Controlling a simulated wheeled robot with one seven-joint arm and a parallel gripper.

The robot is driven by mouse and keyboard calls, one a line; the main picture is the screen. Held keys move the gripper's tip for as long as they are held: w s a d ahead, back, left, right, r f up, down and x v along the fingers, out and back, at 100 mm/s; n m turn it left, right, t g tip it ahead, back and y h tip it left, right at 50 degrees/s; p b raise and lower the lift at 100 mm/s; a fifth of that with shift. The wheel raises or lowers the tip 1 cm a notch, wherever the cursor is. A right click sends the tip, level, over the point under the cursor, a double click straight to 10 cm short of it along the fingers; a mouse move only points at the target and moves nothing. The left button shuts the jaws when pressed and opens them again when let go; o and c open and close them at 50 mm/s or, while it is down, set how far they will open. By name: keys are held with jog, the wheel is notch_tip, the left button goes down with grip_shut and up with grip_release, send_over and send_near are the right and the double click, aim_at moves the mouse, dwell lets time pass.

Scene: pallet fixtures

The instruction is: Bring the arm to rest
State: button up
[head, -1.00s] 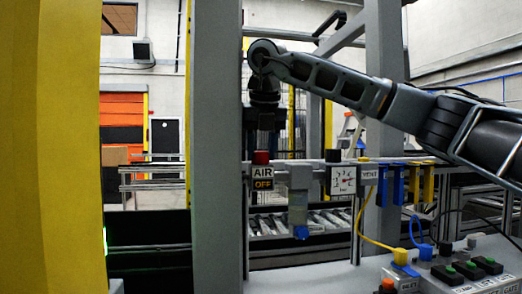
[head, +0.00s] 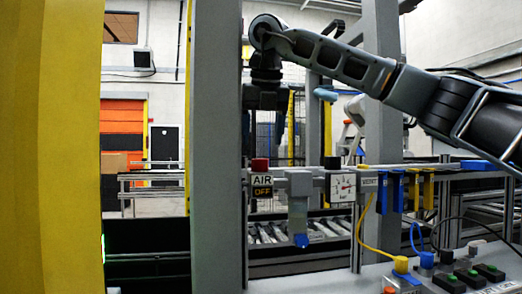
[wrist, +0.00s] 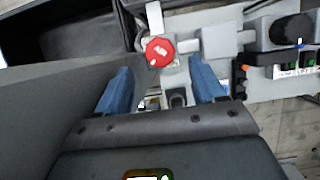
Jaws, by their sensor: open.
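My gripper (head: 265,125) hangs fingers-down from my outstretched arm, beside the grey post and above the red AIR knob (head: 260,164). In the wrist view its two blue fingers (wrist: 162,72) are spread apart with nothing held between them. The red AIR knob (wrist: 160,52) shows just beyond the fingertips in that view, apart from them. Below the knob in the head view is a sign (head: 262,186) reading AIR OFF.
A grey post (head: 216,120) and a yellow column (head: 50,150) stand at left. A pressure gauge (head: 342,186), blue clips (head: 390,190) and a yellow clip (head: 428,190) line the rail. A button panel (head: 465,280) is at lower right. Rollers (head: 300,228) lie behind.

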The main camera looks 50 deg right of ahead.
jog(key=shift+v, duration=0.9)
